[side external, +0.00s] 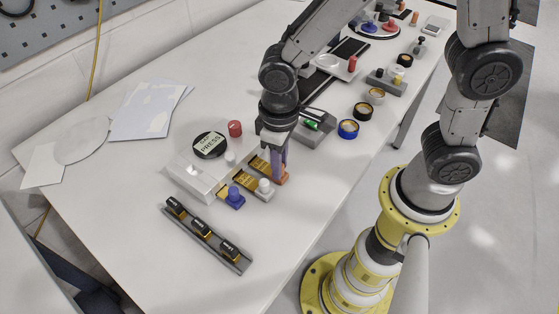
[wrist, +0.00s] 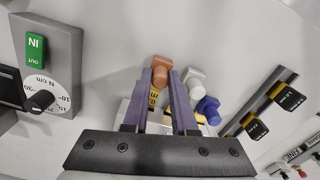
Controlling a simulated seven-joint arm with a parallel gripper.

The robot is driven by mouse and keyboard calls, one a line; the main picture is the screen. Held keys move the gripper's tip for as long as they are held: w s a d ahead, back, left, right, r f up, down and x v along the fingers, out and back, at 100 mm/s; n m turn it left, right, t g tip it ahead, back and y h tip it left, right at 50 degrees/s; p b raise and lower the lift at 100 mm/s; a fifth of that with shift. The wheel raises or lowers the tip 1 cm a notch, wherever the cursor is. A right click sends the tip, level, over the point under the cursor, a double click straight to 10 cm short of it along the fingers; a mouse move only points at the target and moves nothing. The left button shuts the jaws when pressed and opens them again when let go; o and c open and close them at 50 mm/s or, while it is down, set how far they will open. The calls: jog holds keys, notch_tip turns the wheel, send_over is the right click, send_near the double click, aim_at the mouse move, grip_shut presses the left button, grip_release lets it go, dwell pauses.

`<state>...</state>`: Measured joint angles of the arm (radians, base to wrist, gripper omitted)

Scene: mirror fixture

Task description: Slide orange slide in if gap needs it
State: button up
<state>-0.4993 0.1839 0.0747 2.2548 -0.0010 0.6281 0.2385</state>
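The orange slide (side external: 281,177) is at the right end of a row of slides on the white mirror fixture (side external: 193,178). A white slide (side external: 264,187) and a blue slide (side external: 236,198) stand beside it. My gripper (side external: 278,164) points down at the orange slide, its purple fingers close to the knob. In the wrist view the orange knob (wrist: 160,66) shows between the tips of my gripper (wrist: 163,78), with a yellow label strip behind it. I cannot tell whether the fingers touch the knob. The white (wrist: 192,80) and blue (wrist: 209,108) knobs are to the right of the fingers.
A black PRESS disc (side external: 210,145) and a red knob (side external: 235,129) are at the back. A rail of black-capped pieces (side external: 205,236) lies in front. A grey dial box (wrist: 62,65) with a green IN/OUT label is on the wrist view's left.

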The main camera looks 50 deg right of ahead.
grip_shut()
dwell(1.0)
